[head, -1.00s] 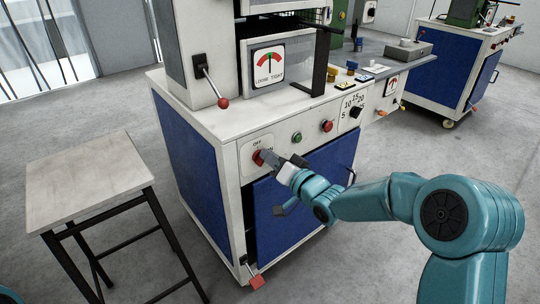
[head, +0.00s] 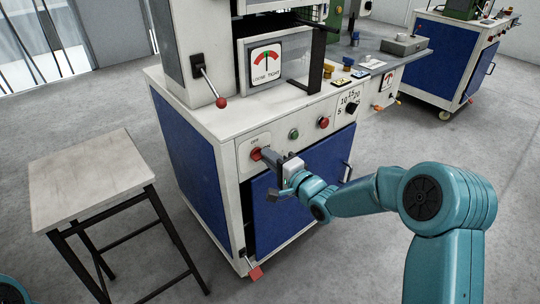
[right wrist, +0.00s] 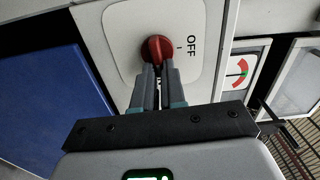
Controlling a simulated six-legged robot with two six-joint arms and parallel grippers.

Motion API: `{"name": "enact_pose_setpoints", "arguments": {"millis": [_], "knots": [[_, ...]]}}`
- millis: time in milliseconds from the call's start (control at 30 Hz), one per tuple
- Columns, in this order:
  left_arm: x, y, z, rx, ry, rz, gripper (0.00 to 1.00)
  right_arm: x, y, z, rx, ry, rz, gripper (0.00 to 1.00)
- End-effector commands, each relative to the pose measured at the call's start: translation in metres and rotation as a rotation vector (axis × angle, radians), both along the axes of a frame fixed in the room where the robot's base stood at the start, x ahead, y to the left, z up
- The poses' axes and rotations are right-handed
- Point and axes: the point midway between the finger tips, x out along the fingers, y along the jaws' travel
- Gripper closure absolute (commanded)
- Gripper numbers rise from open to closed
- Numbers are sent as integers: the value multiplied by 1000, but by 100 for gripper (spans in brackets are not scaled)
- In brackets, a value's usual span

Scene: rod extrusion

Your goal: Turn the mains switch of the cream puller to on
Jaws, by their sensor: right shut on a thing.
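The cream puller (head: 205,125) is a cream cabinet with blue panels. Its mains switch is a red rotary knob (head: 256,153) on a white plate at the front left. My right gripper (head: 264,154) reaches it from the right. In the right wrist view the red knob (right wrist: 157,49) sits between the fingertips (right wrist: 157,66), which are shut on it. The OFF label (right wrist: 191,46) stands clear of the knob's handle, which seems to lie along my fingers. Lettering between the fingers is mostly hidden. My left gripper is out of view.
A green button (head: 294,134), a red button (head: 323,123) and a black dial (head: 351,108) sit right of the switch. A red-knobbed lever (head: 221,102) and a LOOSE/TIGHT gauge (head: 266,62) are above.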

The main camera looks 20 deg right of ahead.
Motion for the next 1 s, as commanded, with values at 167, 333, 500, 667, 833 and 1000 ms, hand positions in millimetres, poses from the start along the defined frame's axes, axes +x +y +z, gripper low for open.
{"name": "enact_pose_setpoints", "arguments": {"millis": [167, 333, 500, 667, 833, 1000], "knots": [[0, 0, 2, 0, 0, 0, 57, 0, 0, -2, 45, 21, 1, 100], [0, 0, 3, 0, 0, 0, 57, -1, 0, -3, 62, 27, 1, 100], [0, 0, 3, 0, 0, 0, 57, -1, 0, -3, 64, 29, 1, 100], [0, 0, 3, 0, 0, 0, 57, -1, 0, -3, 64, 29, 1, 100], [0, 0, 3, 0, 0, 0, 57, 0, 0, -3, 63, 27, 0, 64], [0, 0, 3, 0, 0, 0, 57, 0, 0, -2, 63, 25, 0, 64]]}}
